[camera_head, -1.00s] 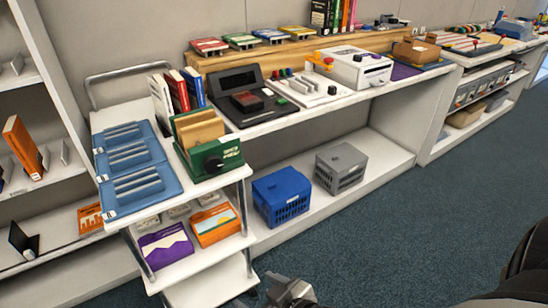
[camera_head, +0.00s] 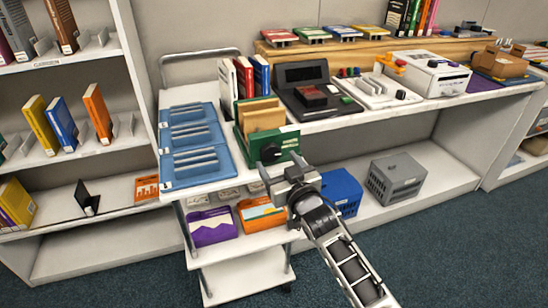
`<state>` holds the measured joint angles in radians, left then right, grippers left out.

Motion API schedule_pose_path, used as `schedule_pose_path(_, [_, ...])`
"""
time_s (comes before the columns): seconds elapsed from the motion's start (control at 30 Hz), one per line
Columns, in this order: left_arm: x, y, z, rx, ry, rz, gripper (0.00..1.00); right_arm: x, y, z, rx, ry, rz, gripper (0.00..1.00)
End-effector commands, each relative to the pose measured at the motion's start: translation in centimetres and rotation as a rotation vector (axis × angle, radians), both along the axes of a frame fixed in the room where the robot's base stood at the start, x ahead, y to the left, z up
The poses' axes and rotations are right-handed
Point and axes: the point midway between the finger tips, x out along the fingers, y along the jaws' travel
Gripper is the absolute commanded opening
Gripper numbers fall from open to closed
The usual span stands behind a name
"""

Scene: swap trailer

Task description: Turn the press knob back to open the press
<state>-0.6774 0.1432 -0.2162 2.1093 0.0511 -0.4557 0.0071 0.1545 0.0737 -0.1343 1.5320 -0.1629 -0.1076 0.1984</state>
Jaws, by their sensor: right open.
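The press (camera_head: 289,146) is a green box with light wooden boards standing in it. It sits on the upper shelf of a white cart. Its black round knob (camera_head: 270,154) is on the green front face. My right gripper (camera_head: 276,172) is open and empty, just below and to the right of the knob, with its jaws toward the press. I cannot tell whether it touches the knob. My left gripper is out of view.
Blue slotted trays (camera_head: 196,153) lie left of the press, with upright books (camera_head: 244,78) behind it. The cart's lower shelf holds a purple box (camera_head: 211,230) and an orange box (camera_head: 262,215). A blue crate (camera_head: 341,190) and grey crate (camera_head: 396,178) stand to the right.

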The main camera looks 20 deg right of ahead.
Motion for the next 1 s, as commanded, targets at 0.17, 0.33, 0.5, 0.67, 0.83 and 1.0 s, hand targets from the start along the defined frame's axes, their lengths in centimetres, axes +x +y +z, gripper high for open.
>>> schedule_pose_path(0.17, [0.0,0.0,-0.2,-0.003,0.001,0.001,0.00,2.4,0.3,0.0,-0.001,0.000,0.000,0.70])
schedule_pose_path(0.33, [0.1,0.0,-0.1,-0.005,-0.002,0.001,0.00,3.2,0.4,0.0,-0.001,0.000,0.001,0.70])
schedule_pose_path(0.5, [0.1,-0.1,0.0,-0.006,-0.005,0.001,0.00,3.3,0.4,0.0,-0.001,0.000,0.001,0.70])
schedule_pose_path(0.67, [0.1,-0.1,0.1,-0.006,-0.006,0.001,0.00,3.2,0.4,0.0,0.000,0.000,0.001,0.50])
schedule_pose_path(0.83, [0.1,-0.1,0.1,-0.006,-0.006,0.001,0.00,3.2,0.4,0.0,0.000,0.001,0.001,0.25])
schedule_pose_path(1.0, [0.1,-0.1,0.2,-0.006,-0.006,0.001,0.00,3.2,0.4,0.0,-0.010,0.000,0.001,0.25])
